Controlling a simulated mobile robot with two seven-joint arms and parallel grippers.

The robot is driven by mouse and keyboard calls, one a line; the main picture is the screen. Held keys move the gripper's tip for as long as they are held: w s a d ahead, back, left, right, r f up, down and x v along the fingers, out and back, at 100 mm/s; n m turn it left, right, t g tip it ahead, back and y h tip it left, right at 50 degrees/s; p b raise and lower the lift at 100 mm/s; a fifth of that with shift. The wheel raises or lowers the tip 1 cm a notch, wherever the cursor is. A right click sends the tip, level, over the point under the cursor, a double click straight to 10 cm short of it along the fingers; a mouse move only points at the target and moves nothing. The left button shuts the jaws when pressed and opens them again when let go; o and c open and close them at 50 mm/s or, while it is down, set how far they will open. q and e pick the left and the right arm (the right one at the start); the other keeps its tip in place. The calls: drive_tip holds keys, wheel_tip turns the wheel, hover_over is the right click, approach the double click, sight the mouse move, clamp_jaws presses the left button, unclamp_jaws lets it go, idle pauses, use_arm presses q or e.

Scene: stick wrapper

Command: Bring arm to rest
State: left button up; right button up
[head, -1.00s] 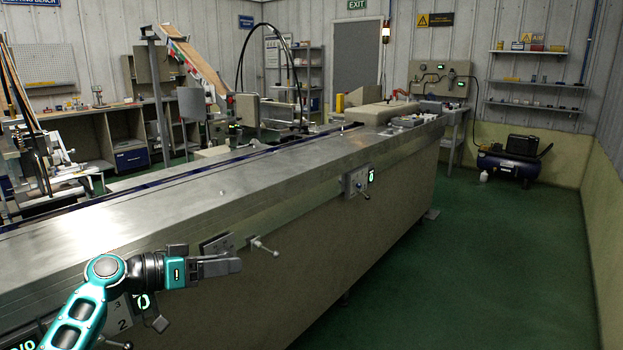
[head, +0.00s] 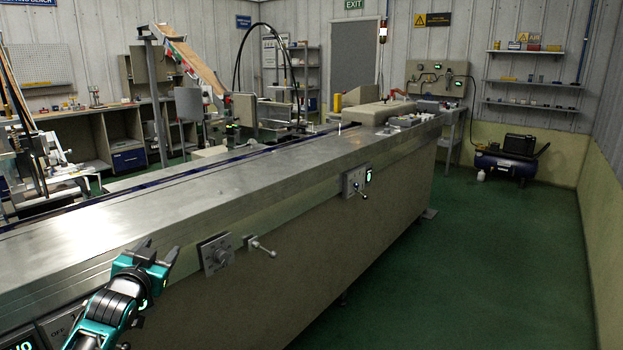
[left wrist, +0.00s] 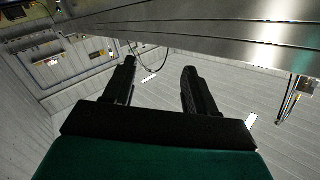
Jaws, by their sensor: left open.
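My left gripper (head: 158,250) is at the lower left of the head view, in front of the machine's near side. Its fingers point up and slightly right. In the left wrist view the two dark fingers (left wrist: 158,80) stand apart with nothing between them. The gripper is open and empty. My right gripper is not in either view.
The long steel-topped machine (head: 230,185) runs from lower left to back right, close to my left arm. A plate with a knob (head: 215,254), a lever (head: 262,246) and a control box (head: 356,181) stick out from its side. Green floor (head: 480,270) is clear at right.

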use_arm(q)
drive_tip(key=s+d+f+g+h, duration=0.1)
drive_tip(key=s+d+f, duration=0.25)
drive_tip(key=f, duration=0.25)
drive_tip(key=s+d+f+g, duration=0.1)
drive_tip(key=s+d+f, duration=0.1)
drive_tip(key=s+f, duration=0.3)
drive_tip(key=s+d+f+g, duration=0.1)
drive_tip(key=s+d+f, duration=0.2)
drive_tip(key=s, duration=0.5)
drive_tip(key=s+d+f+g+h, duration=0.1)
drive_tip(key=s+d+f, duration=0.2)
drive_tip(key=s, duration=0.6)
drive_tip(key=s+d+f+g+h, duration=0.1)
drive_tip(key=s+d+f+g, duration=0.1)
drive_tip(key=s+f, duration=0.5)
drive_tip(key=shift+s+d+n, duration=0.3)
drive_tip(key=shift+s+d, duration=0.35)
drive_tip(key=shift+s, duration=0.6)
